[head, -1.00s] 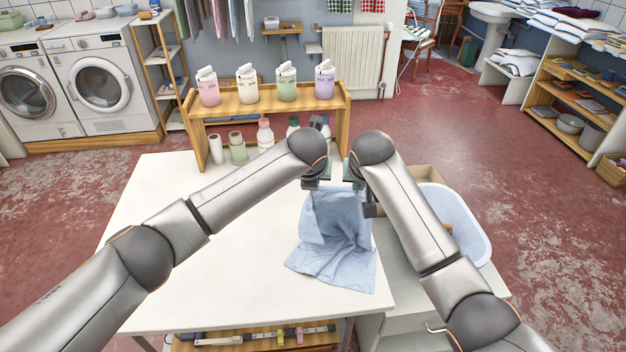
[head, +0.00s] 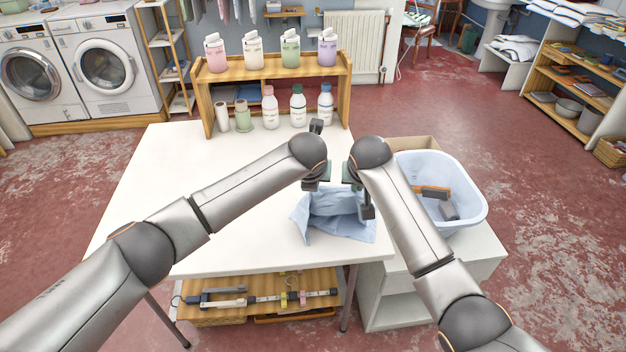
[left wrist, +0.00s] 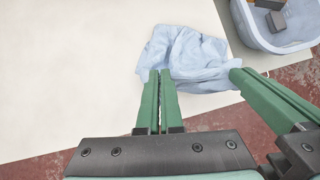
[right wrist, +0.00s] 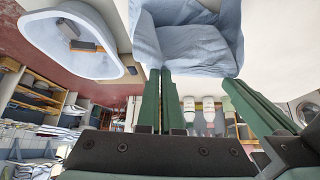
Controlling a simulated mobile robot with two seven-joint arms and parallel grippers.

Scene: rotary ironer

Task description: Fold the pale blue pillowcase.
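The pale blue pillowcase (head: 340,222) lies crumpled near the right front corner of the white table (head: 200,200), its upper part raised between my grippers. My left gripper (head: 316,184) is above its left upper side; in the left wrist view its green fingers (left wrist: 160,72) are together, tips at the cloth (left wrist: 185,52). My right gripper (head: 354,186) is close beside it on the right. In the right wrist view its fingers (right wrist: 160,72) are together at the cloth edge (right wrist: 185,45). The exact grip points are partly hidden.
A pale blue tub (head: 470,195) with a brush in it stands right of the table on a white cabinet (head: 400,280). A wooden rack (head: 270,72) with several bottles stands at the table's back. The table's left side is clear.

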